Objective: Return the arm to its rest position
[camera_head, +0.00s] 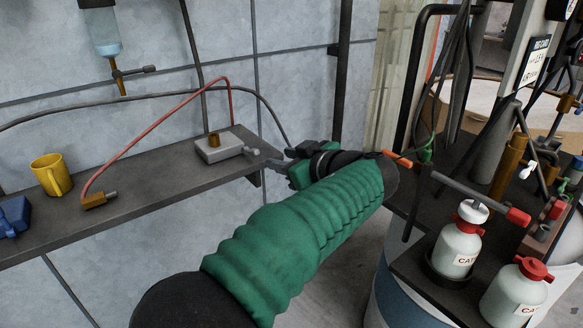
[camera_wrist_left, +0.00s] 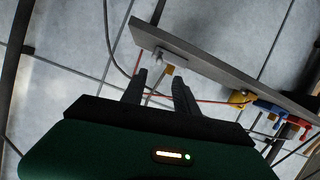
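My left arm (camera_head: 300,225), in a green sleeve, reaches up from the bottom of the head view. Its left gripper (camera_head: 283,158) is beside the right end of the wall shelf, mostly seen from behind. In the left wrist view, the two dark fingers of the left gripper (camera_wrist_left: 162,82) stand apart, with nothing seen held between them. The shelf end with its small valve shows beyond the fingers; I cannot tell the exact distance. My right gripper is not in view.
The shelf (camera_head: 140,205) holds a yellow mug (camera_head: 51,174), a grey box (camera_head: 218,147) with a valve, a brass fitting (camera_head: 97,201) on a red hose, and a blue object (camera_head: 13,216). At right, two labelled bottles (camera_head: 458,245) (camera_head: 515,295) stand by a cluttered bench.

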